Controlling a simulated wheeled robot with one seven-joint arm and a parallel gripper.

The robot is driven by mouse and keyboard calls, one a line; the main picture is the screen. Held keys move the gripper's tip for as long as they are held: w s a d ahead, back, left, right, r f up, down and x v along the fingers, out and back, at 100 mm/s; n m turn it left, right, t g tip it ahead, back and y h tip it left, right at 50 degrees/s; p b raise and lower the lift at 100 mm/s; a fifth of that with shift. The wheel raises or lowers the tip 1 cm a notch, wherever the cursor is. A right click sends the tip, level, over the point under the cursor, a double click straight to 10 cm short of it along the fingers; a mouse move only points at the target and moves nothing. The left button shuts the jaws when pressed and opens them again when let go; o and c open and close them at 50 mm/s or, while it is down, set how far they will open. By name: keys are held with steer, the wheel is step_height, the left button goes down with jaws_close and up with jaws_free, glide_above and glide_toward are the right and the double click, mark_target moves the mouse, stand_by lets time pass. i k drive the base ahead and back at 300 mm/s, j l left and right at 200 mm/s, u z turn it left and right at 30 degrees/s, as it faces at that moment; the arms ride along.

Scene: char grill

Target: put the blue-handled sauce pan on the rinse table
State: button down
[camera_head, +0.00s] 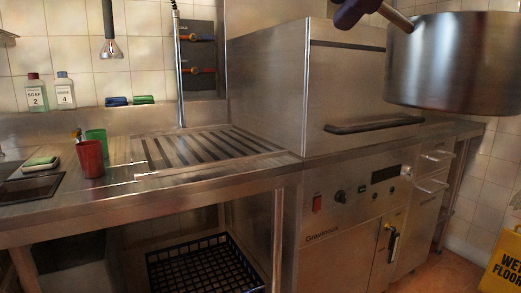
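My gripper is not in view.
A red cup (90,159), a green cup (97,138) and a sponge (40,162) stand on the table's left part. Soap bottles (36,92) line the back ledge. The dishwasher (330,85) rises right of the grate. A yellow wet-floor sign (503,262) stands lower right. The grate is clear.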

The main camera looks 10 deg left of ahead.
mark_target(207, 143)
steer(key=i+j, duration=1.15)
steer(key=k+j, duration=0.15)
steer(key=k+l, duration=0.2)
steer(key=k, duration=0.35)
